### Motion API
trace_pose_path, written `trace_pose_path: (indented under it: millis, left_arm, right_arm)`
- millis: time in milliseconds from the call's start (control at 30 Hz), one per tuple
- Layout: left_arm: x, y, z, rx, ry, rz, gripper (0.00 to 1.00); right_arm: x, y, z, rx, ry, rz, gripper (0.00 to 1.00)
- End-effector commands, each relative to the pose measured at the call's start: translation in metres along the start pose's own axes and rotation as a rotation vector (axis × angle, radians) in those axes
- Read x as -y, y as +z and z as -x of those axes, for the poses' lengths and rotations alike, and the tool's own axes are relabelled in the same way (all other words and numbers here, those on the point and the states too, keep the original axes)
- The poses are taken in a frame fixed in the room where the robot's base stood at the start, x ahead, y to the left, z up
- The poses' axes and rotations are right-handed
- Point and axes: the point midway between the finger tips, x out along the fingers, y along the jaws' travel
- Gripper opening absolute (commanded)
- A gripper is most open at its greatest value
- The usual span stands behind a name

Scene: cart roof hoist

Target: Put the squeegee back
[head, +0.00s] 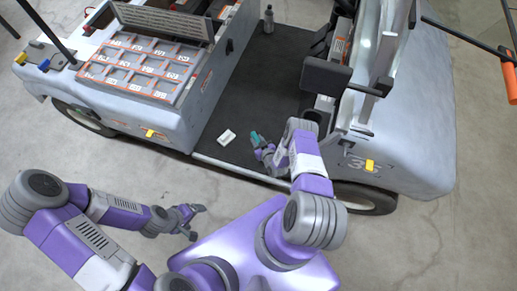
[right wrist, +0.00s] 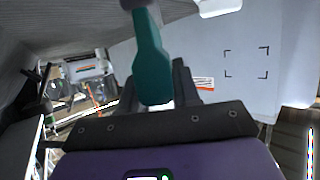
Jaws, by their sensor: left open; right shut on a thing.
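The squeegee shows as a teal handle (head: 256,138) in the head view, over the cart's dark floor. In the right wrist view the teal handle (right wrist: 150,62) runs up from between the fingers to the top edge; its far end is not clear. My right gripper (head: 266,150) is shut on this handle. My left gripper (head: 195,217) is open and empty, low outside the cart over the concrete. A pale panel with dark corner marks (right wrist: 246,63) and an orange-striped label (right wrist: 203,83) lies beyond the fingers in the right wrist view.
A small white item (head: 227,137) lies on the dark cart floor (head: 255,85). A bottle (head: 268,19) stands at its far end. A compartment tray (head: 138,66) is at the left, a black seat-like pad (head: 326,76) and upright posts at the right. Concrete in front is clear.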

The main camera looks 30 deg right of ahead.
Motion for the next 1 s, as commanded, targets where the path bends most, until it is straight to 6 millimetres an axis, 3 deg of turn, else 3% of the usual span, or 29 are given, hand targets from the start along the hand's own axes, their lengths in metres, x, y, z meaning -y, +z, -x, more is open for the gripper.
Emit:
trace_pose_path:
  millis: [33,267,467,867,900,1000]
  left_arm:
    - [0.003,0.000,-0.007,0.000,0.000,0.000,0.84]
    - [0.005,-0.001,-0.014,0.000,0.000,0.000,0.84]
    - [0.011,-0.001,-0.029,0.000,0.000,0.000,0.84]
    - [0.012,-0.001,-0.032,0.000,0.000,0.000,0.84]
    - [0.012,-0.002,-0.032,0.000,0.000,0.000,0.84]
    - [0.012,-0.001,-0.031,0.000,0.000,0.000,0.84]
  right_arm:
    - [-0.001,0.011,-0.004,0.000,0.001,0.000,0.01]
    - [-0.001,0.027,-0.011,0.002,0.000,0.000,0.01]
    - [-0.001,0.053,-0.022,0.001,0.001,0.001,0.01]
    - [-0.001,0.057,-0.024,0.001,0.000,0.001,0.01]
    - [-0.001,0.057,-0.024,0.002,0.000,0.001,0.33]
    - [-0.001,0.056,-0.023,0.002,0.000,0.001,0.48]
